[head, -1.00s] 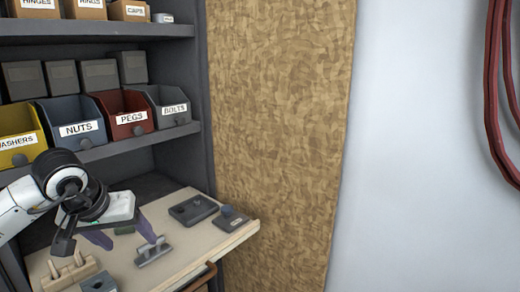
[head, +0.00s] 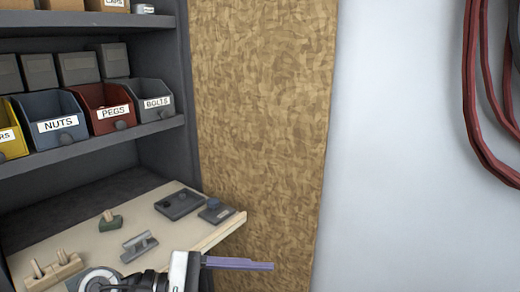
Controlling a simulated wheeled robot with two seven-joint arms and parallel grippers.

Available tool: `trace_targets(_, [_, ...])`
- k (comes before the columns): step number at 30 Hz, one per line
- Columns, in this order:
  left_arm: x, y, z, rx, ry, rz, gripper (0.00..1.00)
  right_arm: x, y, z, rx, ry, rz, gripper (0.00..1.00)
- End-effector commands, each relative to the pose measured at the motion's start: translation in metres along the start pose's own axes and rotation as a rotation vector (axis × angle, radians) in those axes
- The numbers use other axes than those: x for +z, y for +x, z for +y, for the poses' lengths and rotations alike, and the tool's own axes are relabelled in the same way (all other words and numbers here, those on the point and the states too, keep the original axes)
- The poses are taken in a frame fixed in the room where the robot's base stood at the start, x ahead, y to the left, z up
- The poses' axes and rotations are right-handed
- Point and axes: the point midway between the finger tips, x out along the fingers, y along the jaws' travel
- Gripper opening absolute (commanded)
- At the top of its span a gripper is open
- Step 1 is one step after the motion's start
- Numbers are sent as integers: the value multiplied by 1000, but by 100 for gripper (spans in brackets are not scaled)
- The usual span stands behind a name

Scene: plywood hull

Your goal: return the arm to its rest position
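My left arm comes in at the bottom left. Its gripper (head: 270,266) lies low in the picture, in front of the bench's front edge, with purple finger surface pointing right. The fingers are seen edge-on, so the gap between them cannot be judged. Nothing shows at the visible fingertip. The lower part of the arm is cut off by the picture's bottom edge. My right gripper is out of view.
The wooden worktop (head: 75,230) holds a green block with a peg (head: 109,221), a grey handled piece (head: 139,247), a dark tray (head: 179,204), a blue-knobbed block (head: 215,210) and a wooden peg block (head: 52,269). Labelled bins such as NUTS (head: 58,127) stand on the shelf above.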

Motion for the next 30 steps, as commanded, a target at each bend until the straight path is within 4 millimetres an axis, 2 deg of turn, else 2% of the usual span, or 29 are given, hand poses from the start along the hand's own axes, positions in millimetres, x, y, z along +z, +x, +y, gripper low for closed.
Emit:
trace_targets(1, [2,-3,-4,94,-260,-92,68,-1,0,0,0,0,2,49])
trace_targets(4, [-6,-23,6,289,-789,-272,68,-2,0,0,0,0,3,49])
trace_targets(5, [-15,-32,8,348,-951,-324,68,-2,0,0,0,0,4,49])
trace_targets(6, [-30,-44,8,427,-1168,-392,68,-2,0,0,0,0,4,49])
trace_targets(8, [-61,-66,2,551,-1495,-493,68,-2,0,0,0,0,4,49])
trace_targets(9, [-86,-81,-7,640,-1708,-561,68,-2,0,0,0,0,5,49])
trace_targets(11, [-121,-102,-27,769,-1995,-655,68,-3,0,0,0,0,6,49])
trace_targets(12, [-143,-114,-45,853,-2160,-711,68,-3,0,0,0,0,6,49])
trace_targets(15, [-187,-140,-95,1057,-2503,-839,68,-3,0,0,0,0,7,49])
trace_targets(17, [-206,-151,-125,1172,-2659,-902,68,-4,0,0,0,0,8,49])
trace_targets(18, [-215,-158,-144,-1232,2721,933,68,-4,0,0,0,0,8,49])
trace_targets(24, [-241,-180,-228,-1177,2285,823,68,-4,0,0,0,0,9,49])
trace_targets(30, [-247,-195,-301,-1143,1942,743,68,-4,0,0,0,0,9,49])
